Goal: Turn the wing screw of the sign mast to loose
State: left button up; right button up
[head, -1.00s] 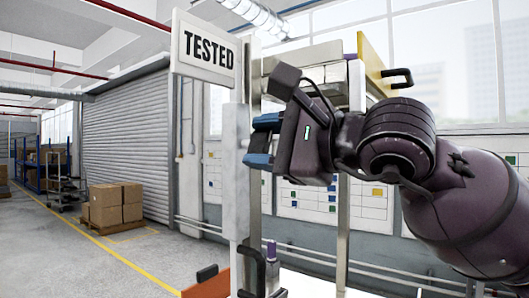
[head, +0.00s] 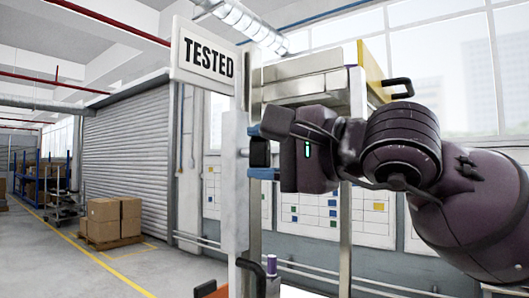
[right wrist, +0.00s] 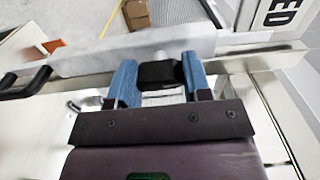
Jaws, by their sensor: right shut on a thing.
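The sign mast (head: 235,190) is a pale upright bar with a white "TESTED" sign (head: 205,52) at its top. The wing screw (head: 259,153) is a black knob on the mast's side. My right gripper (head: 261,152) reaches in from the right, its blue fingers above and below the knob. In the right wrist view the wing screw (right wrist: 160,74) sits between the two blue fingers of my right gripper (right wrist: 157,80), which is shut on it. Its short light shaft points to the mast (right wrist: 130,52). My left gripper is not in view.
A metal frame (head: 357,150) with a black handle (head: 399,88) stands right behind my right arm. Another black handle (head: 250,275) is below the screw. Cardboard boxes (head: 115,218) stand on a pallet far left. The floor at left is open.

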jog(key=o, duration=0.9)
jog(key=shift+d, duration=0.1)
jog(key=v, duration=1)
jog(key=shift+s+d, duration=0.2)
jog(key=shift+s, duration=0.05)
